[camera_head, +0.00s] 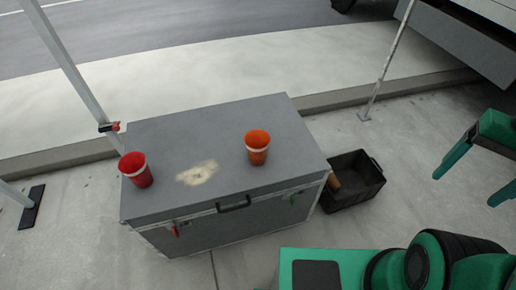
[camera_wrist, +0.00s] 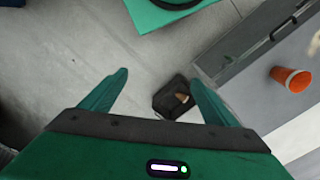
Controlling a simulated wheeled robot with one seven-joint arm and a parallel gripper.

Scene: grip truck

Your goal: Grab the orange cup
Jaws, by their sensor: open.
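The orange cup (camera_head: 257,147) stands upright on the right half of the grey case lid (camera_head: 230,115), with a pale band around it. It also shows at the right of the wrist view (camera_wrist: 292,79), clear of the fingers. My gripper (camera_head: 474,167) is at the right edge of the head view, apart from the case. In the wrist view my gripper (camera_wrist: 160,85) is open, with nothing between its green fingers.
A black crate (camera_head: 335,203) with a brown item in it sits on the pavement right of the case. A pale patch (camera_head: 198,173) marks the lid between the cups. Metal poles stand at left (camera_head: 62,55) and right (camera_head: 388,65). The lid behind the cups is clear.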

